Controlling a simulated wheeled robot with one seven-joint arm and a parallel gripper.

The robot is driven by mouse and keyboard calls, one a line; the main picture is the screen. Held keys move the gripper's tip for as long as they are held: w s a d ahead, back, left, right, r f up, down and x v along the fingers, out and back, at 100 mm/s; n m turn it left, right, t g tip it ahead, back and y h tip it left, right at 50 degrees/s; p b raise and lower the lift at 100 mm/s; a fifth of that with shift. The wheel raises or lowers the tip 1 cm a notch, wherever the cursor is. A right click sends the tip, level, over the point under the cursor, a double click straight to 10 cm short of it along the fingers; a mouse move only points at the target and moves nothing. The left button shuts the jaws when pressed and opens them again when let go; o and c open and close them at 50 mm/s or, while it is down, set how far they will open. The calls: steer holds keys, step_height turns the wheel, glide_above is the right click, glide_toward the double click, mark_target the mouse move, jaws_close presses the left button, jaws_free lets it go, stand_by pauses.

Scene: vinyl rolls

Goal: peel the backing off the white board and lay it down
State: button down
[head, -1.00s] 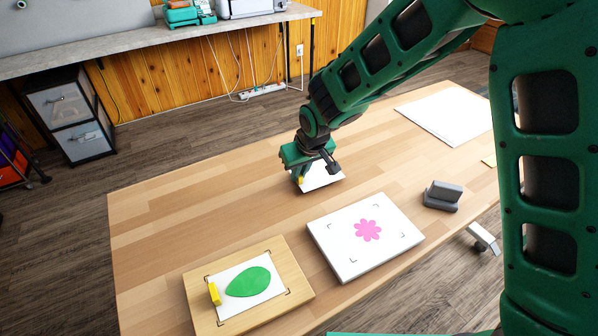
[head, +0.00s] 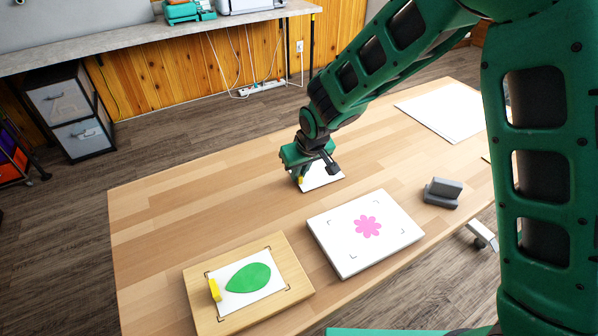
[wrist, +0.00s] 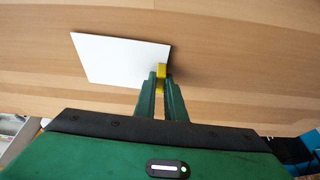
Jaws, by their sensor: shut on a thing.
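The white board (head: 345,258) lies on the table with a pink flower (head: 368,226) on its face and no yellow tab on it. My gripper (head: 301,179) is beyond the white board, low over the table. It is shut on the yellow tab (wrist: 161,70) of a white backing sheet (head: 322,178). In the wrist view the backing (wrist: 118,58) is flat and extends left from the fingers (wrist: 160,82). It is at or just above the wood; I cannot tell if it touches.
A wooden board (head: 240,315) at the front left bears a green leaf (head: 248,278) on white backing with a yellow tab (head: 214,289). A grey block (head: 442,193) stands right of the white board. A large white sheet (head: 445,112) lies at the back right. The table's left part (head: 170,215) is clear.

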steer(key=shift+f, duration=0.15)
steer(key=c, duration=0.5)
jaws_free()
steer(key=shift+c, duration=0.2)
steer(key=v, duration=0.9)
stand_by(1.3)
